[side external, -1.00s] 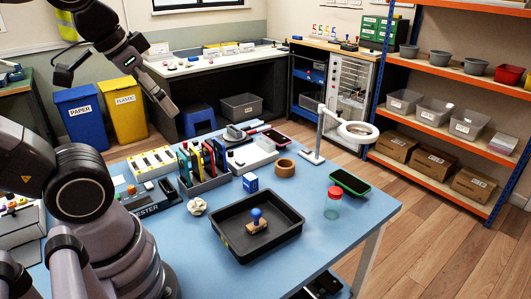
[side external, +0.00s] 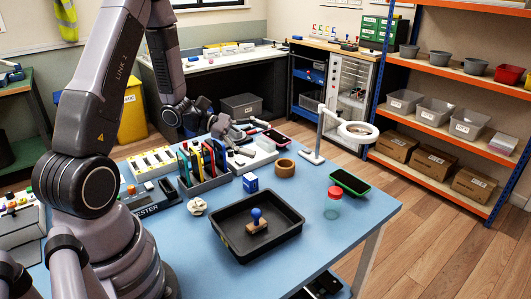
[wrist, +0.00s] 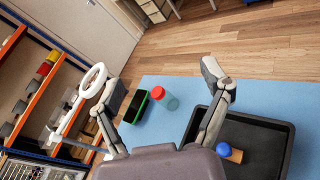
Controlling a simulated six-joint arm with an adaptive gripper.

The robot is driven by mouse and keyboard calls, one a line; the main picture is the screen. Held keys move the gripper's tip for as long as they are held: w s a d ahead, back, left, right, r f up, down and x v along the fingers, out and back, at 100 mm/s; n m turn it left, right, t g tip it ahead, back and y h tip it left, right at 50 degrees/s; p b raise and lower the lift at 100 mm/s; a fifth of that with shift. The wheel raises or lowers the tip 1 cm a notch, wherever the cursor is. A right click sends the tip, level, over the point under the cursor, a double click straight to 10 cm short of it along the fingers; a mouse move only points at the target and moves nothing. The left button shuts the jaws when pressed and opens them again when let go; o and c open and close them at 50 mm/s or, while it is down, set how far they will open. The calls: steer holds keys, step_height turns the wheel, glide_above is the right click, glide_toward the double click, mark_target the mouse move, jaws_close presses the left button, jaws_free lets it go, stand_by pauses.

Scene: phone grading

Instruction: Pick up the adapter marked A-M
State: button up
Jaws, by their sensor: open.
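No label reading A-M is legible in either view, so I cannot tell which piece is the adapter. Small pieces sit in a white and yellow rack (side external: 152,163) at the table's back left, and others on a white block (side external: 252,155) at the back. My gripper (side external: 226,128) is near the table's back edge, close to that block, partly hidden by my arm. In the wrist view, its two fingers (wrist: 155,88) are spread wide with nothing between them.
A black tray (side external: 225,238) holds a blue-knobbed stamp (side external: 257,222). A slotted holder (side external: 205,180), a blue cube (side external: 250,183), a brown ring (side external: 285,168), a red-capped jar (side external: 333,200), a green-edged phone (side external: 350,182) and a ring lamp (side external: 357,132) stand around. The front right is clear.

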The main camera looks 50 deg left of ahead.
steer(key=w+a+f+n+t+y, duration=0.2)
steer(key=a+f+n+t+y, duration=0.3)
steer(key=a+f+n, duration=0.35)
steer(key=n+y, duration=0.6)
steer(key=y, duration=0.1)
glide_toward(246, 179)
steer(key=shift+s+r+g, duration=0.2)
steer(key=shift+r+g, duration=0.1)
steer(key=shift+r, duration=0.2)
steer(key=shift+w+f+n+y, duration=0.15)
steer(key=shift+f+n+y, duration=0.1)
steer(key=shift+f+y, duration=0.05)
steer(key=x, duration=0.7)
steer(key=shift+w+f, duration=0.1)
steer(key=shift+w, duration=0.25)
steer(key=shift+x, duration=2.65)
steer(key=shift+d+f, duration=0.1)
steer(key=shift+d, duration=0.05)
steer(key=c, duration=1.1)
steer(key=shift+c, duration=0.2)
